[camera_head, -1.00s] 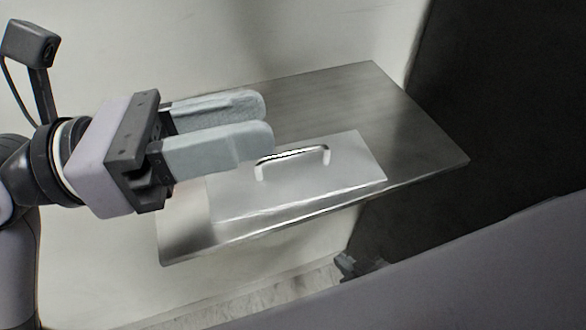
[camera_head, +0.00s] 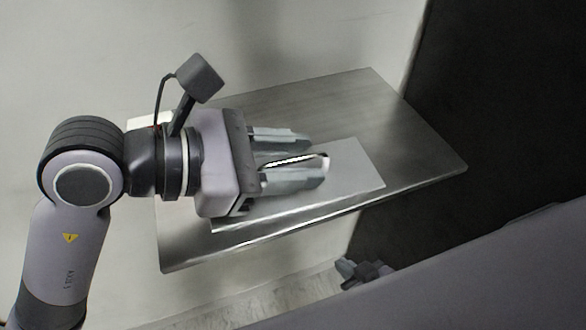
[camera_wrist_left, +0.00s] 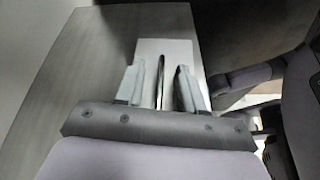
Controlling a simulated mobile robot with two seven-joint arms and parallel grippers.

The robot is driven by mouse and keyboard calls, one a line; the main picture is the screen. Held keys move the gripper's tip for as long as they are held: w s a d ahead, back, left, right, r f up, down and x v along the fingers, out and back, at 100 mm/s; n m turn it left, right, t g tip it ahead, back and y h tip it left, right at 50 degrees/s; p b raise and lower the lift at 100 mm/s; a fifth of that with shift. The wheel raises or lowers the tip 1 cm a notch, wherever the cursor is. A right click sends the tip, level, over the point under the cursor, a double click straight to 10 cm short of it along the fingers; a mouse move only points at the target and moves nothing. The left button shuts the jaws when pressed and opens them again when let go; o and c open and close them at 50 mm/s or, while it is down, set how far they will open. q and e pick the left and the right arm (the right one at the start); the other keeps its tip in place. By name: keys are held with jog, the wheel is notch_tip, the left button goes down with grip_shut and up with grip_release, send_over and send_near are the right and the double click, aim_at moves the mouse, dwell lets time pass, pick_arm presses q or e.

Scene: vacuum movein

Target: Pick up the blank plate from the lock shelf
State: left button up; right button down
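The blank plate (camera_head: 352,174) is a flat pale metal rectangle lying on the grey metal lock shelf (camera_head: 400,120). It also shows in the left wrist view (camera_wrist_left: 172,48). Its raised handle (camera_head: 322,162) runs along its length. My left gripper (camera_head: 316,160) is over the plate with its fingers on either side of the handle. In the left wrist view the handle (camera_wrist_left: 160,82) stands between the two spread fingers, with gaps at both sides. My right gripper (camera_head: 362,272) is low in the head view, below the shelf edge, small and partly hidden.
A pale wall (camera_head: 300,40) stands behind the shelf. A dark area lies to the right of it. The far and right parts of the shelf are bare. A pale floor (camera_head: 250,300) shows below the shelf.

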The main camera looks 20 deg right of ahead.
pick_arm(q)
grip_shut()
